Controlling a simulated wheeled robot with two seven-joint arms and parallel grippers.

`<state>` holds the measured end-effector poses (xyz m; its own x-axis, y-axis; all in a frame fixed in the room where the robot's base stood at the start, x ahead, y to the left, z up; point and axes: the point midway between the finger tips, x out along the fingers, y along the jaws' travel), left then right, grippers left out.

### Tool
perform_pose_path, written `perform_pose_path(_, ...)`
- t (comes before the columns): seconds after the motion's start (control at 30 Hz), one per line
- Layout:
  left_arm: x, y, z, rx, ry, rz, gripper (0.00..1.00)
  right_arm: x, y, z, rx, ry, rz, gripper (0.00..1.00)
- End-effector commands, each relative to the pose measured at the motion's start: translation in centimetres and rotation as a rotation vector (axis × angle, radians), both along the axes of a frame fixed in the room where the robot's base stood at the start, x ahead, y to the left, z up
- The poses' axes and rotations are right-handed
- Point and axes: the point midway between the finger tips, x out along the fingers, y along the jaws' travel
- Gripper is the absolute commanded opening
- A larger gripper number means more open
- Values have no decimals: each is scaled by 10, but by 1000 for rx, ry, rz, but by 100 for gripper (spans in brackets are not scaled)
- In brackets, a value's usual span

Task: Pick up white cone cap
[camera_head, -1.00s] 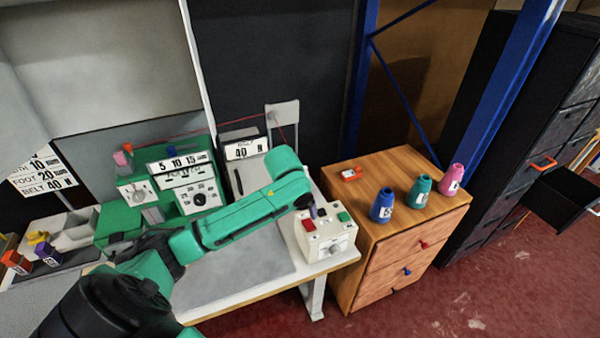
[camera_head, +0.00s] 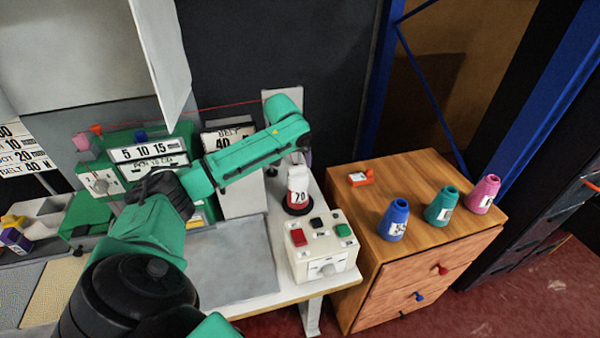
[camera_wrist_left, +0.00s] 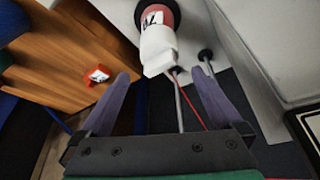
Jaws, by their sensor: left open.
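The white cone cap (camera_head: 298,176) sits on top of a red cone labelled 70 (camera_head: 297,198), on the table behind the control box. In the left wrist view the cap (camera_wrist_left: 158,50) points toward my gripper, and the red cone with its black base is beyond it. My left gripper (camera_wrist_left: 161,77) is open, with its two purple fingers apart and the cap's near end lying between the directions of the fingertips. Contact cannot be told. In the head view the left gripper (camera_head: 301,157) is just above the cap, partly hidden by the arm. My right gripper is not in view.
The control box (camera_head: 323,261) with red, black and green buttons stands in front of the cone. A wooden cabinet (camera_head: 410,190) at right carries blue (camera_head: 394,220), green (camera_head: 441,206) and pink (camera_head: 483,194) cones. A thin red thread (camera_head: 225,106) crosses behind the arm.

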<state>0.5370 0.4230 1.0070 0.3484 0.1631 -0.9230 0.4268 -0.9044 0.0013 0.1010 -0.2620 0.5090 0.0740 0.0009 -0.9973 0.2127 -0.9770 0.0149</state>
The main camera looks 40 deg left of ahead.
Motion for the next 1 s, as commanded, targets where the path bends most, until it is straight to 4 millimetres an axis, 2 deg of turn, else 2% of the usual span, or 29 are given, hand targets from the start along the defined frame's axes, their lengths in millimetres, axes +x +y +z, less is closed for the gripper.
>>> perform_pose_path(0.03,4,2,-8,-2,5,2,100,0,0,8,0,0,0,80)
perform_pose_path(0.2,19,8,-46,-2,1,2,100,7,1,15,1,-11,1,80)
perform_pose_path(0.37,25,11,-63,0,2,1,100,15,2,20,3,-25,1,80)
perform_pose_path(0.5,34,14,-85,1,2,1,100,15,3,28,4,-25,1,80)
perform_pose_path(0.6,39,17,-101,0,0,0,100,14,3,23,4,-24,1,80)
perform_pose_path(0.87,41,18,-106,2,0,-1,100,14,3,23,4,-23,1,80)
perform_pose_path(0.97,41,18,-106,2,0,-1,66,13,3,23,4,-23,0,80)
perform_pose_path(1.0,41,18,-106,2,0,-1,50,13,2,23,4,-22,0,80)
